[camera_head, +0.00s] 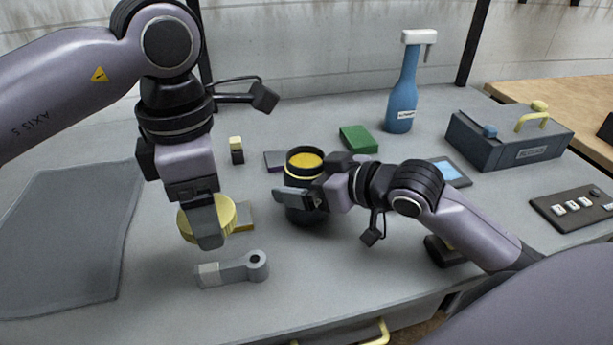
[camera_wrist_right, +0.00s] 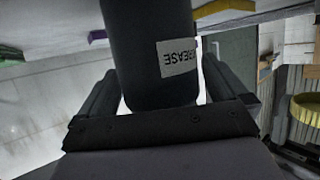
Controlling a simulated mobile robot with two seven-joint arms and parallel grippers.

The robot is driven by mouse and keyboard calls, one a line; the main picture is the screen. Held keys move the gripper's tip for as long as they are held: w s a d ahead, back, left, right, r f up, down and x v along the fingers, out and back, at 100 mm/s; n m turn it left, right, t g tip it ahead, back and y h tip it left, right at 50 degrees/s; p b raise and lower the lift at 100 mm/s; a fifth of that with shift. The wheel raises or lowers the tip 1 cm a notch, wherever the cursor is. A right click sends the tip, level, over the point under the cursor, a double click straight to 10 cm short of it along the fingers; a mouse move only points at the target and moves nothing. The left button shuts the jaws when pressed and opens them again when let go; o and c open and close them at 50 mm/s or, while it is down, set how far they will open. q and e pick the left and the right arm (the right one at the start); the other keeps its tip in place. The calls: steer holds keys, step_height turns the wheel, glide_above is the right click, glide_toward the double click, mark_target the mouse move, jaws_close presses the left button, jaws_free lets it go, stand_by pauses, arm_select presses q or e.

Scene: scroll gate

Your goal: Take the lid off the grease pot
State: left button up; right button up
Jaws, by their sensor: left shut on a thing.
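The round yellow lid (camera_head: 225,213) is in my left gripper (camera_head: 208,236), which is shut on it and holds it left of the pot, apart from it. The dark grease pot (camera_head: 303,215) stands upright on the bench, its top uncovered and yellow inside. My right gripper (camera_head: 300,197) has its fingers on either side of the pot. In the right wrist view the pot (camera_wrist_right: 140,60), with its GREASE label, sits between the fingers, with narrow light gaps beside it. The lid (camera_wrist_right: 303,115) shows at the right edge there.
A grey lever-like part (camera_head: 232,271) lies in front of the lid. A grey mat (camera_head: 70,235) lies at left. Behind are a green block (camera_head: 357,139) and a blue bottle (camera_head: 402,98). A toolbox (camera_head: 510,142) and a switch panel (camera_head: 575,208) are at right.

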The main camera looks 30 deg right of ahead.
steer(key=shift+r, duration=0.1)
steer(key=shift+s+d+r, duration=0.1)
steer(key=shift+s, duration=0.05)
arm_select(q)
steer(key=shift+r, duration=0.15)
steer(key=shift+r+p, duration=0.2)
steer(key=shift+p, duration=0.2)
step_height(320, 180, up, 4)
steer(key=p, duration=0.3)
steer(key=shift+f+p, duration=0.1)
steer(key=shift+p, duration=0.3)
steer(key=shift+r+p, duration=1.05)
arm_select(e)
steer(key=v, duration=1.1)
steer(key=shift+s+r, duration=0.2)
steer(key=shift+s, duration=0.05)
